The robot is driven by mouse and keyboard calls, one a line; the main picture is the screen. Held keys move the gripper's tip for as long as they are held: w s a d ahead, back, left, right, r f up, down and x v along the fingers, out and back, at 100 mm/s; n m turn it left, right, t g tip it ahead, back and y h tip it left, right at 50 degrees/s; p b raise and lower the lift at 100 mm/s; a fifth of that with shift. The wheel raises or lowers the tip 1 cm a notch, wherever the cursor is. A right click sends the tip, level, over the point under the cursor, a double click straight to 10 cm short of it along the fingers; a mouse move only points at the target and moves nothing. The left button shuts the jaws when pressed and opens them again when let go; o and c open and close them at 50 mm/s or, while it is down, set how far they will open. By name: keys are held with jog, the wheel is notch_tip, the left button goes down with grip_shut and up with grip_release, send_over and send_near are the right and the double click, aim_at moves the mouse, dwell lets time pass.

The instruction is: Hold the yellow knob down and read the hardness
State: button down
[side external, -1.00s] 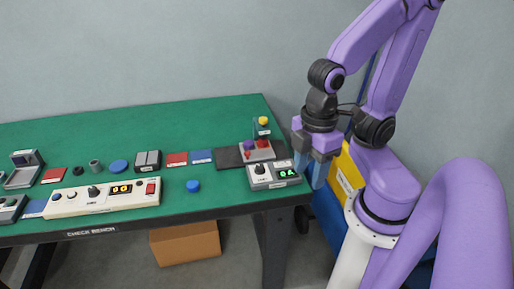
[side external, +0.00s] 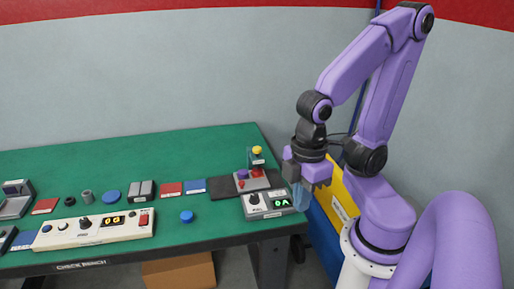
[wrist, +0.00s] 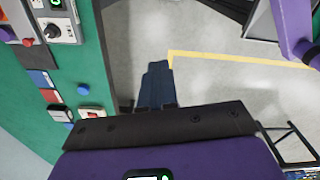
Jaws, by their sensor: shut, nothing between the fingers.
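The yellow knob (side external: 257,150) tops a small post on a grey tester stand (side external: 252,184) at the right end of the green bench. A purple knob and a red part sit low on that stand. A grey box with a dial and green-lit display (side external: 279,203) stands in front of it. The display's characters are small and hard to read for certain. My gripper (side external: 301,197) is shut and empty, pointing down just past the bench's right edge, to the right of the stand. In the wrist view my fingers (wrist: 155,88) are together above the floor.
A long white control box (side external: 94,229) with an orange display lies along the bench's front. Blue discs (side external: 187,216), red and blue squares and a dark mat (side external: 221,187) lie on the green bench. A yellow bin (side external: 336,187) stands right of the bench, close behind my gripper.

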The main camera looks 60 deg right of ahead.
jog(key=w+d+r+m, duration=0.2)
jog(key=w+d+m, duration=0.1)
jog(key=w+m, duration=0.75)
jog(key=w+d+r+m, duration=0.2)
jog(key=w+d+m, duration=0.1)
jog(key=w+m, duration=0.75)
jog(key=m, duration=1.8)
send_over(257, 148)
jog(key=shift+w+d+g, duration=0.25)
jog(key=shift+d+g, duration=0.05)
jog(key=shift+d, duration=0.15)
jog(key=shift+f, duration=0.2)
jog(key=f, duration=1.3)
jog(key=shift+s+a+f, duration=0.15)
jog(key=shift+a+f, duration=0.15)
jog(key=shift+f, duration=0.1)
